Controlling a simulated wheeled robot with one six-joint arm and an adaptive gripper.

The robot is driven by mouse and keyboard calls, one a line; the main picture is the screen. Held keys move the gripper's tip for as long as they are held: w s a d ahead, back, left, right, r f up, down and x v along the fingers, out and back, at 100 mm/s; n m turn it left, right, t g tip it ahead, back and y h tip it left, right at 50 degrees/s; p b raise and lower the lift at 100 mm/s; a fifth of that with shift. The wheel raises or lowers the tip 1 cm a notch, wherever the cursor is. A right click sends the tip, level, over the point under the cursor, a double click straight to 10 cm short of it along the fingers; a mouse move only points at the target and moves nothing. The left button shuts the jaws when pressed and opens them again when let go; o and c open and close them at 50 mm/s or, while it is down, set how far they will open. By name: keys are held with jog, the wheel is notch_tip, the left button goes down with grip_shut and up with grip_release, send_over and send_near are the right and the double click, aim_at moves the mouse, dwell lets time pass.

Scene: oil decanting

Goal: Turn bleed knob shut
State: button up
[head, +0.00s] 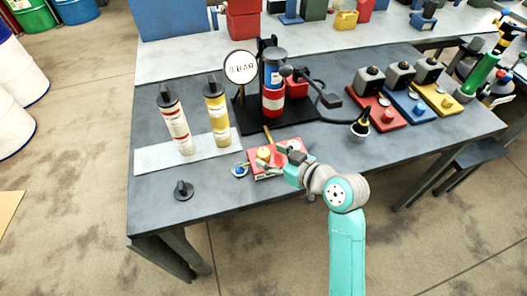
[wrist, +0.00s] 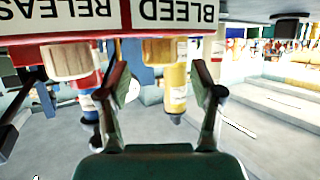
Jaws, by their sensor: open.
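In the head view a cream-yellow knob (head: 263,153) shows on the small red panel (head: 257,174) at the table's front edge. My gripper (wrist: 162,88) is open, with its two dark fingers apart on either side of the view of the bleed knob. I cannot tell whether a finger touches it. In the head view my gripper (head: 268,164) is low over the red panel, and its fingertips are hard to make out.
A second cream knob (wrist: 66,60) sits by the RELEASE label (wrist: 36,57). Red-and-white (head: 175,120) and yellow (head: 217,114) cartridges stand on a pale mat (head: 151,160). A gauge (head: 240,67) and a red-and-blue cylinder (head: 272,98) stand behind the panel.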

aim_at(266, 154)
jog(key=shift+x, duration=1.9)
jog(key=shift+c, duration=0.3)
jog(key=c, duration=1.1)
